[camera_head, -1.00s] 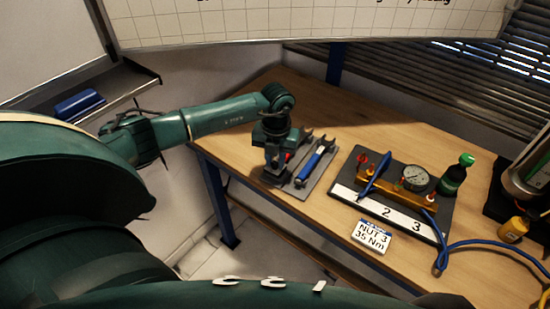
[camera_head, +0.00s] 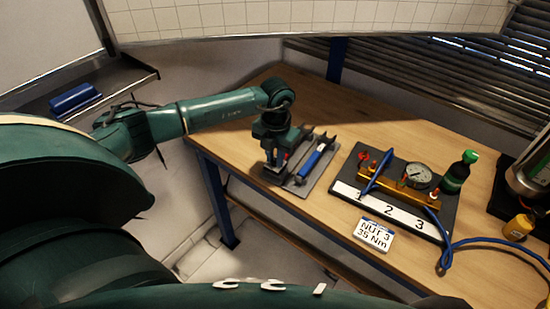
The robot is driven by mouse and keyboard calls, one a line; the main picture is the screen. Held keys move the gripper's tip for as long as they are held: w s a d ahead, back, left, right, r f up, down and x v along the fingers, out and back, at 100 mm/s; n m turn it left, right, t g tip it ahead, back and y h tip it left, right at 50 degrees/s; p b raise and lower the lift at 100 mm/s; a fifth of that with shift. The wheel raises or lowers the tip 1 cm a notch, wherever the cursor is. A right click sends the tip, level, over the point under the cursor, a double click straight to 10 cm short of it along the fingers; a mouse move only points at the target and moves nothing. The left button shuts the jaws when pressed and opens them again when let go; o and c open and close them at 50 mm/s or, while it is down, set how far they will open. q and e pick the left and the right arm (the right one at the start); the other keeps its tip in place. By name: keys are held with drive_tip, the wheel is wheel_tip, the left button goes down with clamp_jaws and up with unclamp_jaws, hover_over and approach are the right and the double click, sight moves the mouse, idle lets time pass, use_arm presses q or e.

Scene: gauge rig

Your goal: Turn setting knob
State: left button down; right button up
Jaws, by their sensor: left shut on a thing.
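My left gripper (camera_head: 274,164) points down over the left part of a dark tray (camera_head: 298,189) on the workbench. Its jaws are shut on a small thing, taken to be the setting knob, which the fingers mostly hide. A bit of red shows beside the fingers. A blue-handled wrench (camera_head: 314,161) lies on the tray just right of the gripper, apart from it. The knob's markings cannot be read. My right gripper is not in view.
A sign (camera_head: 374,234) reads "NUT 3 35 Nm". Right of the tray, a dark board (camera_head: 446,207) carries a brass manifold (camera_head: 408,190), a gauge (camera_head: 418,175) and numbered positions.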

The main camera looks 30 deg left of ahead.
use_arm(q)
drive_tip(key=m+b, duration=0.2)
drive_tip(key=m, duration=0.2)
drive_tip(key=shift+f+m+b, duration=0.15)
drive_tip(key=shift+m+b, duration=0.15)
drive_tip(key=m+b, duration=0.1)
drive_tip(key=m, duration=0.1)
drive_tip(key=shift+m, duration=0.3)
drive_tip(key=shift+m+b, duration=0.7)
drive_tip(key=shift+m, duration=0.2)
drive_tip(key=shift+m+b, duration=0.4)
drive_tip(key=shift+m, duration=0.8)
drive_tip(key=shift+m+b, duration=0.4)
drive_tip(key=shift+m, duration=0.1)
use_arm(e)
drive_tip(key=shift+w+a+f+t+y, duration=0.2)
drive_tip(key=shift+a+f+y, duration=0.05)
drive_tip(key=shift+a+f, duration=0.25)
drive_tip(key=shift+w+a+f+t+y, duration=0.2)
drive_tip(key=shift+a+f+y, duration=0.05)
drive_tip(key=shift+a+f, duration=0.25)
use_arm(q)
drive_tip(key=shift+s, duration=0.1)
